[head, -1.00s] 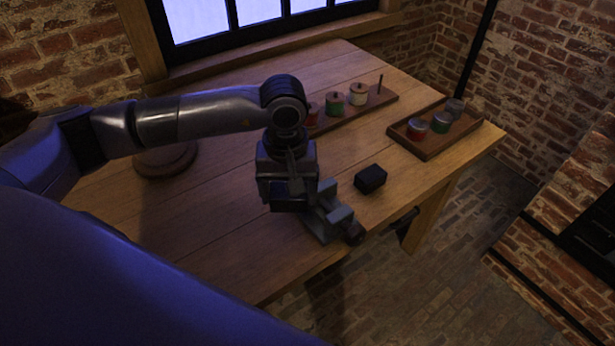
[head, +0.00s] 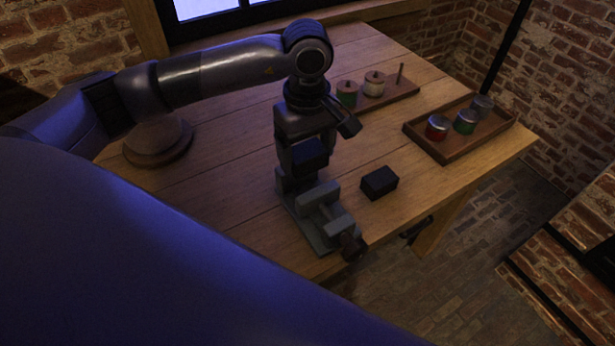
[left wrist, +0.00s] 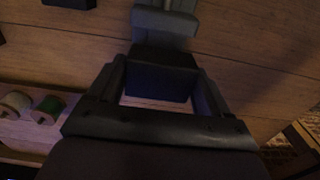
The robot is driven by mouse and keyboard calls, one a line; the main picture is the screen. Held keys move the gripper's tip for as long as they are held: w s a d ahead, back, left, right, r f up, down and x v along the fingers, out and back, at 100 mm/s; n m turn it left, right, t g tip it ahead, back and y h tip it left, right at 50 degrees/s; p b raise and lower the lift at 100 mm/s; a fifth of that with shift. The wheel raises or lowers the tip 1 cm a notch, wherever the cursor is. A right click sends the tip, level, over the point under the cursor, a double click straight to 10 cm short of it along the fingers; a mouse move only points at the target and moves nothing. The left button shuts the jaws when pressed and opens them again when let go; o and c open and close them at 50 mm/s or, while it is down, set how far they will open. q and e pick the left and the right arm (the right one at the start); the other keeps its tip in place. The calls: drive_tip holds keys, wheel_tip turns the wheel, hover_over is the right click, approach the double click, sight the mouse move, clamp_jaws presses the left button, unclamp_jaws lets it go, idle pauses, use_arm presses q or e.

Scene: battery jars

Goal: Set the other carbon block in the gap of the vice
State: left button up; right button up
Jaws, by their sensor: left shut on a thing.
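My left gripper (head: 310,165) is shut on a dark carbon block (head: 310,154), held above the table just behind the vice. In the left wrist view the held block (left wrist: 160,82) sits between the two fingers. The grey vice (head: 318,204) stands near the table's front edge, and its jaws show at the top of the left wrist view (left wrist: 164,28). A second black carbon block (head: 379,182) lies on the table to the right of the vice, apart from it. I cannot see clearly into the vice's gap. My right gripper is not in view.
A wooden tray (head: 440,154) with red, green and grey jars stands at the right. A wooden rack (head: 402,93) with a peg and spools is at the back. A round wooden stand (head: 157,150) is at the left. Bare table lies between the block and tray.

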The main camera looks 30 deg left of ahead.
sight(307, 151)
use_arm(q)
wheel_tip(307, 151, down, 8)
drive_tip(key=shift+f, duration=0.1)
idle(0.4)
drive_tip(key=o, duration=1.2)
drive_tip(key=shift+f, duration=0.1)
wheel_tip(307, 151, up, 12)
drive_tip(key=shift+r+b, duration=0.15)
drive_tip(key=shift+b, duration=0.15)
